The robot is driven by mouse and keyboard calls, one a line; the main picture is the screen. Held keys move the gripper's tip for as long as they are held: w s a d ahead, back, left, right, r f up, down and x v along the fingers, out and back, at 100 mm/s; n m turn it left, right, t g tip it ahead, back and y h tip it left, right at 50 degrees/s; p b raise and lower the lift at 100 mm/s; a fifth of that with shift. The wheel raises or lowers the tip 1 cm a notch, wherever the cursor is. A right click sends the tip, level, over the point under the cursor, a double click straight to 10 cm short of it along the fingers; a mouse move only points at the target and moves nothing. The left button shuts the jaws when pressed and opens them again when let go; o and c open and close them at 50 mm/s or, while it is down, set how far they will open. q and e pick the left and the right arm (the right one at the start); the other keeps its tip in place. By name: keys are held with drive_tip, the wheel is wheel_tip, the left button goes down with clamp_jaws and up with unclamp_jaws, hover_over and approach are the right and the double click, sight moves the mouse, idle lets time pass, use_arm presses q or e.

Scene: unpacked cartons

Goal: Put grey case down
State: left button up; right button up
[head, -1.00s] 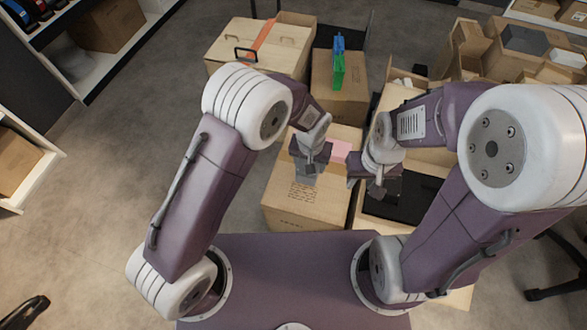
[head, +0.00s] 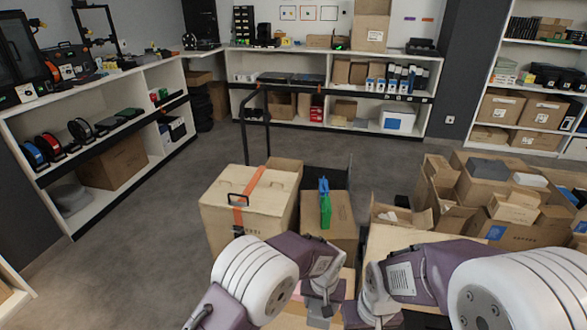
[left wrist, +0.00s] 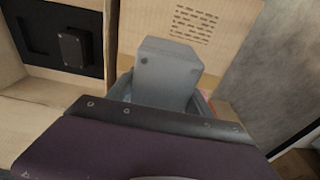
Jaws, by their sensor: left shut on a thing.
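The grey case (left wrist: 168,72) is a small block with rounded edges, held between the fingers of my left gripper (left wrist: 162,100) in the left wrist view. It is over or against a cardboard carton (left wrist: 215,25) with printed marks; I cannot tell whether it touches it. In the head view my left gripper (head: 322,298) is low in the picture, with the grey case (head: 318,321) just showing below it at the bottom edge. My right gripper (head: 374,318) is to its right, cut off by the bottom edge, and its jaws are unclear.
In the left wrist view, an open carton at left holds a black panel (left wrist: 30,35) with a small black box (left wrist: 73,48). In the head view, a strapped carton (head: 225,215) and a carton with a blue and green item (head: 324,205) stand beyond. Open cartons (head: 480,200) crowd the right.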

use_arm(q)
drive_tip(key=w+a+r+n, duration=0.3)
drive_tip(key=w+a+r, duration=0.3)
drive_tip(key=w+a, duration=0.2)
drive_tip(key=a+r+n, duration=0.1)
drive_tip(key=a+r, duration=0.3)
drive_tip(key=a, duration=0.4)
drive_tip(key=a+r+n, duration=0.2)
drive_tip(key=a+r, duration=0.1)
drive_tip(key=a, duration=0.5)
drive_tip(key=s+a+m, duration=0.2)
drive_tip(key=s+a, duration=0.4)
drive_tip(key=s, duration=0.4)
wheel_tip(320, 180, up, 19)
drive_tip(key=s+p, duration=0.2)
drive_tip(key=p, duration=2.4)
drive_tip(key=shift+a+f, duration=0.15)
